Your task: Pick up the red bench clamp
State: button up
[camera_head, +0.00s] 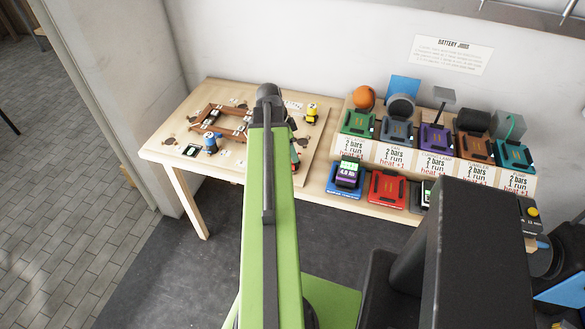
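I cannot make out a red bench clamp for certain. A small red part (296,160) shows at the right edge of my green arm, over the board on the workbench; most of it is hidden behind the arm. A red dock (387,188) with a dark top sits on the front right of the workbench (215,165), among similar coloured docks. My green arm reaches up the middle of the picture, over the bench. My gripper is hidden beyond the arm's far end.
A blue dock (346,194) holds a battery. A raised shelf (400,153) carries several coloured docks. Grey floor lies open in front.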

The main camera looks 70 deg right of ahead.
aim_at(298, 166)
jog(key=b+x, duration=0.5)
jog(key=shift+s+a+f, duration=0.1)
jog(key=shift+a+f, duration=0.15)
jog(key=shift+a, duration=0.05)
jog(key=shift+r, duration=0.25)
grip_shut()
